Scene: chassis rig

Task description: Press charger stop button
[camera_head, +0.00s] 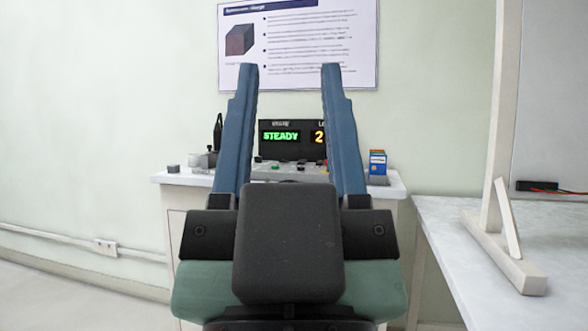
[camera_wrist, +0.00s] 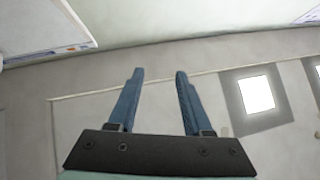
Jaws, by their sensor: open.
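A control box (camera_head: 290,140) stands on a white cabinet (camera_head: 170,178) against the wall, with a green "STEADY" readout and an orange digit beside it. Small coloured spots, red, green and yellow, show at the box's foot between my fingers. They are too small to tell which is the charger stop button, and my gripper hides part of that area. My gripper (camera_head: 289,68) is open and empty, its two blue fingers framing the box in the head view. In the wrist view my gripper (camera_wrist: 159,72) also shows open with nothing between the fingers.
A blue and yellow box (camera_head: 377,163) and small grey blocks (camera_head: 196,162) stand on the cabinet top. A poster (camera_head: 300,45) hangs above. A grey table (camera_head: 450,240) with a white stand (camera_head: 505,250) is at right. The wrist view shows bright square lights (camera_wrist: 256,93).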

